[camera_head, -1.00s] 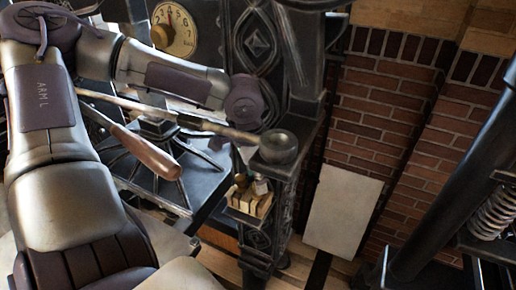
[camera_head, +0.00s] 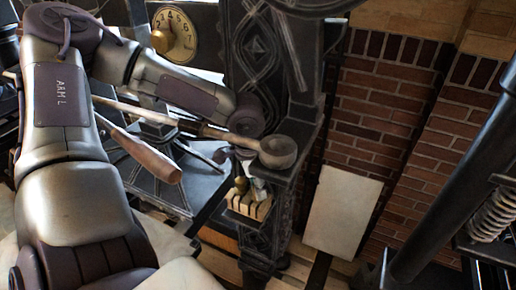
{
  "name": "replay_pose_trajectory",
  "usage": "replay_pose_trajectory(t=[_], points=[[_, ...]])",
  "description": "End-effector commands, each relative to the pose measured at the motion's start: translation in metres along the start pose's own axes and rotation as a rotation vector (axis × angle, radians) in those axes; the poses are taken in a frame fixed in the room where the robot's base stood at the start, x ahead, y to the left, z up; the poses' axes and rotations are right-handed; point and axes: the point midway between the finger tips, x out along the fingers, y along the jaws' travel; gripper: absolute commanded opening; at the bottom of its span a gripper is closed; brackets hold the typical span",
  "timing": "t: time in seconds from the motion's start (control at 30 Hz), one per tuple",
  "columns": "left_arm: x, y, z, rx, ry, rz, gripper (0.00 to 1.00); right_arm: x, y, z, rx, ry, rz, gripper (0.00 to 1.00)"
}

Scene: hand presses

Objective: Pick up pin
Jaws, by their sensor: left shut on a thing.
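My left arm reaches in from the left, and its wrist is over a small shelf on the dark iron press. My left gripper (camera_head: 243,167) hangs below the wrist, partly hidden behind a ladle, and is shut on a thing. A small brass-coloured pin (camera_head: 240,184) shows right at its fingertips, just above a pale slotted wooden block (camera_head: 249,206). I cannot tell whether the pin still touches the block. My right gripper is not in view.
The ladle's bowl (camera_head: 278,152) and long handle cross in front of my wrist. A wooden-handled tool (camera_head: 150,160) is at left. A numbered dial (camera_head: 175,35) is behind. A pale panel (camera_head: 343,212) leans by the brick wall (camera_head: 385,110).

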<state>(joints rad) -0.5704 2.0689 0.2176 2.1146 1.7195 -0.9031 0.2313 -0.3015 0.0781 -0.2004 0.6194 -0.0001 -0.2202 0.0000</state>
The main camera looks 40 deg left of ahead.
Motion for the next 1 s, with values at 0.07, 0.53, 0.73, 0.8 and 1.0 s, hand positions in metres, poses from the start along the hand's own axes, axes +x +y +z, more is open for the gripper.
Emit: replay_pose_trajectory(t=[0.07, 0.53, 0.73, 0.8, 1.0], points=[[0.0, 0.0, 0.0, 0.0, 0.001, 0.0, 0.0, 0.0, 0.0, 0.0, 0.0, 0.0, 0.0, 0.4], [-0.025, 0.0, -0.004, 0.0, 0.006, -0.001, 0.0, 0.008, 0.0, 0.0, 0.0, 0.0, 0.0, 0.4], [-0.054, -0.001, -0.008, 0.0, 0.006, -0.003, 0.0, 0.016, 0.0, 0.001, 0.0, 0.001, 0.001, 0.4], [-0.065, -0.001, -0.009, 0.001, 0.007, -0.003, 0.0, 0.019, 0.001, 0.001, 0.0, 0.001, 0.001, 0.4], [-0.061, 0.026, -0.029, 0.007, -0.004, -0.002, 0.0, 0.038, 0.002, 0.002, -0.001, 0.002, 0.003, 0.4]])
